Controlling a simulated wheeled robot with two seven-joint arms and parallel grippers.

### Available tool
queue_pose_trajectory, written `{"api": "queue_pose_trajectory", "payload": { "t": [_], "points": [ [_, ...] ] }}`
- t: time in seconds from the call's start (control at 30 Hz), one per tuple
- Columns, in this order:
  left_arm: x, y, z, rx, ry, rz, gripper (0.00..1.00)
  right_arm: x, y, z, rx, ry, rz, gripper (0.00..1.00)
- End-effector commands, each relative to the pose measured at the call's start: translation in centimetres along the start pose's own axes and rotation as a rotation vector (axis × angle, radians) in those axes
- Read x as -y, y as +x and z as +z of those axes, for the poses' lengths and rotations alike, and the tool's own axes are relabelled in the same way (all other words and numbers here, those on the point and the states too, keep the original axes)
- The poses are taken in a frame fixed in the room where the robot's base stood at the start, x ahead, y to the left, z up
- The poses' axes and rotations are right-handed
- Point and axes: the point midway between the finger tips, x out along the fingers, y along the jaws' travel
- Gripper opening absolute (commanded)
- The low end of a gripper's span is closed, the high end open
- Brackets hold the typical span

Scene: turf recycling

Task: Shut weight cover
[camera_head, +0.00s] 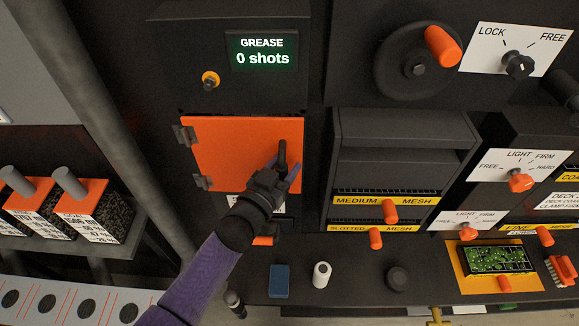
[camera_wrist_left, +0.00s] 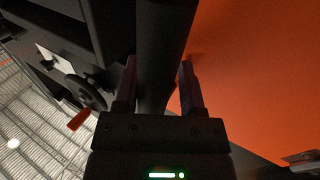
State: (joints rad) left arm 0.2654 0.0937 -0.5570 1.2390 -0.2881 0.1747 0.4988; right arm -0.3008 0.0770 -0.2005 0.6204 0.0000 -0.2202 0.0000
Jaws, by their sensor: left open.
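An orange cover (camera_head: 225,150) hangs on two grey hinges at its left side, under the grease display in the head view. It lies close to its frame; I cannot tell whether it is fully shut. A dark bar handle (camera_head: 282,152) stands at its right side. My left gripper (camera_head: 284,172) is at this handle. In the left wrist view the handle (camera_wrist_left: 162,50) runs between the two open fingers of my left gripper (camera_wrist_left: 158,80), with the orange cover (camera_wrist_left: 255,80) to the right. My right gripper is not in view.
A display (camera_head: 264,51) reads "GREASE 0 shots". Mesh drawers with orange knobs (camera_head: 390,211) stand to the right. A blue block (camera_head: 279,281), a white cylinder (camera_head: 321,275) and a dark knob (camera_head: 397,279) are on the ledge below. Orange-topped boxes (camera_head: 85,195) stand at left.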

Motion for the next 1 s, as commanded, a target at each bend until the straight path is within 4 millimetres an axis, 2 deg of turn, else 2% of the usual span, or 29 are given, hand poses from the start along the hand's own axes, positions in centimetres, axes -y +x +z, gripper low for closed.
{"api": "queue_pose_trajectory", "payload": {
  "t": [0.33,0.8,1.0],
  "points": [
    [0.3,-0.7,0.1,0.006,0.002,-0.008,0.48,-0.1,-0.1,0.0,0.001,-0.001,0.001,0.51],
    [-0.2,-9.1,0.1,0.006,0.005,-0.005,0.48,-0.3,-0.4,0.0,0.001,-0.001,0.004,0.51],
    [-0.4,-9.8,0.0,0.005,0.006,-0.003,0.48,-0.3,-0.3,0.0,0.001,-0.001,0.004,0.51]
  ]
}}
